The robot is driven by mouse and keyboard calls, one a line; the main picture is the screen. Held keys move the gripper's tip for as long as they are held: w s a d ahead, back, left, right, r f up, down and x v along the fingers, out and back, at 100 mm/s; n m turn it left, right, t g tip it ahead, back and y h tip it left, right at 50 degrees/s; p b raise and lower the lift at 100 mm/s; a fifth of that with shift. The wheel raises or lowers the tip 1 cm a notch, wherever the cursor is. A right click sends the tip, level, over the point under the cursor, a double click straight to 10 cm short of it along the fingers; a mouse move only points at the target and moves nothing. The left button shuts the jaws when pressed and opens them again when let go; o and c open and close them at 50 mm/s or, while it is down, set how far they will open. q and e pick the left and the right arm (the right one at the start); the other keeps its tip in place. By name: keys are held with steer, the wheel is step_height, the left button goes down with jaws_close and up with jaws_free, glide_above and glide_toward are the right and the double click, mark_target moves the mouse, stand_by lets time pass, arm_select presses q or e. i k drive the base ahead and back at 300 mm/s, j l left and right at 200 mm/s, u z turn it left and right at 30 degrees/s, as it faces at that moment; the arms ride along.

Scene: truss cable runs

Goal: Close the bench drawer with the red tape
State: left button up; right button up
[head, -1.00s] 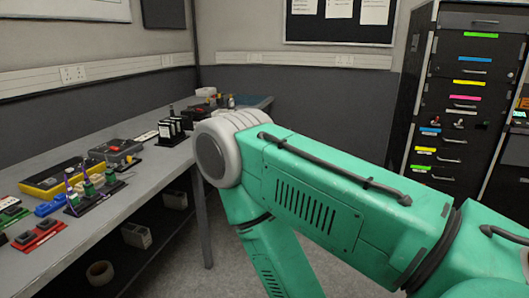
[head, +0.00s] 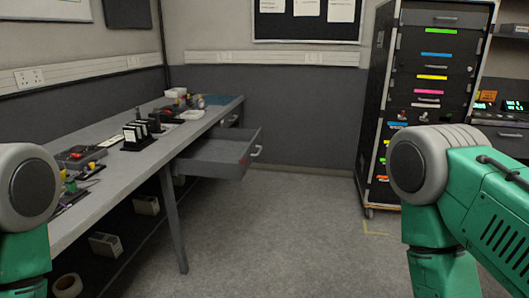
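The grey bench drawer (head: 212,158) stands pulled out from the right side of the bench, towards the far end. A red tape mark (head: 244,160) shows on its front, near the handle (head: 256,151). The drawer's inside looks empty from here. My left arm shows at the left edge and my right arm at the right edge. Both grippers are out of view, and neither arm appears to touch the drawer.
The bench (head: 100,194) runs along the left wall with devices and black holders on top. A lower shelf carries boxes (head: 105,245) and a tape roll (head: 67,286). A black rack (head: 425,90) with coloured labels stands at the right. The floor (head: 290,220) between is clear.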

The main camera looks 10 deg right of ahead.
mark_target(223, 153)
steer(key=z, duration=0.15)
steer(key=i+l+u, duration=0.15)
steer(key=i, duration=0.4)
steer(key=i+l+u, duration=0.2)
steer(key=i, duration=0.35)
steer(key=i+l+u, duration=0.15)
steer(key=i+l, duration=0.15)
steer(key=i, duration=0.25)
steer(key=i+l+u, duration=0.2)
steer(key=i+l, duration=0.15)
steer(key=i, duration=0.2)
